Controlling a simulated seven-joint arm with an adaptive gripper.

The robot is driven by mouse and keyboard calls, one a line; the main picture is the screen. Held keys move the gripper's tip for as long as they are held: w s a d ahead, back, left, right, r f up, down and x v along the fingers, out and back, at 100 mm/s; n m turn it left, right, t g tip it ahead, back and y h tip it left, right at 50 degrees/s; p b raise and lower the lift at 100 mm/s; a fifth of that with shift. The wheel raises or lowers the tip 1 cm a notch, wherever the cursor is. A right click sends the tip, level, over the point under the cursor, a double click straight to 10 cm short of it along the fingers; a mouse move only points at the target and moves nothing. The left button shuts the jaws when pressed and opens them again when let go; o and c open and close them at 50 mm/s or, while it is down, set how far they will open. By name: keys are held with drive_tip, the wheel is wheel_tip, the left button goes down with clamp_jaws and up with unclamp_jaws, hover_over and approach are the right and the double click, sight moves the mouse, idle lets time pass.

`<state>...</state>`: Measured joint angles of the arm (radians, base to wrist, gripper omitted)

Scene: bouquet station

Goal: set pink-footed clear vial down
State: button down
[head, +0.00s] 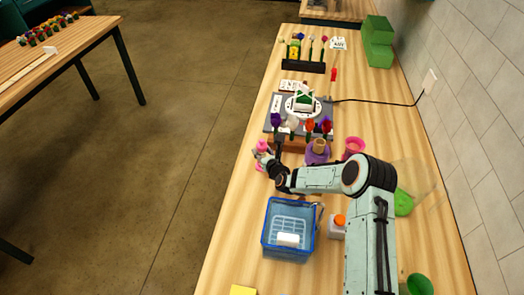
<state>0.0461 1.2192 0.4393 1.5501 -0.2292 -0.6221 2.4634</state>
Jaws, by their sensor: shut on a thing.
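My gripper (267,160) is at the left edge of the long wooden table, in front of the flower rack. It is shut on the clear vial, whose pink part (262,146) shows just beyond the fingers. The clear body is too small and too covered by the fingers to make out. I cannot tell whether the vial touches the table.
A rack with several colored flowers (301,127) stands just beyond my gripper. A purple vessel (317,154) and a pink cup (354,146) stand to the right. A blue basket (266,238) holding a white block is nearer. An orange-capped bottle (337,229) stands beside it.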

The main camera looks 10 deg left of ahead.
drive_tip(key=c, duration=0.8)
unclamp_jaws()
drive_tip(key=shift+f, duration=0.1)
drive_tip(key=shift+s+d+r, duration=0.15)
drive_tip(key=shift+r, duration=0.1)
drive_tip(key=v, duration=1.1)
drive_tip(key=shift+s+d+r, duration=0.1)
drive_tip(key=shift+s+r, duration=0.05)
drive_tip(key=shift+s, duration=0.1)
